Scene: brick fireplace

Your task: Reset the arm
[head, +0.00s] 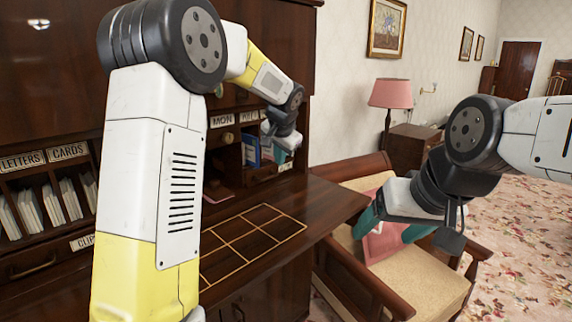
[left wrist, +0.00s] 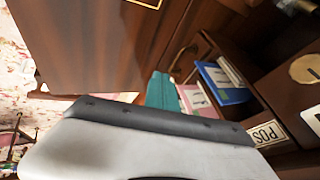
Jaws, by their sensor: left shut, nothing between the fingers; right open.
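My left arm reaches from the left across the desk. My left gripper (head: 280,155) has teal fingers, is shut and empty, and is at the compartments on the right side of the desk, beside a blue booklet (head: 252,151). In the left wrist view its teal finger (left wrist: 163,92) shows next to the blue booklet (left wrist: 222,84) in its compartment. I cannot tell whether they touch.
The wooden desk (head: 318,205) carries an empty gold grid (head: 251,241) on its top. Labelled slots with envelopes (head: 50,205) stand at the left. A wooden armchair (head: 425,280) is close by the desk's right side. A pink lamp (head: 390,94) stands behind. Carpeted floor is open at the right.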

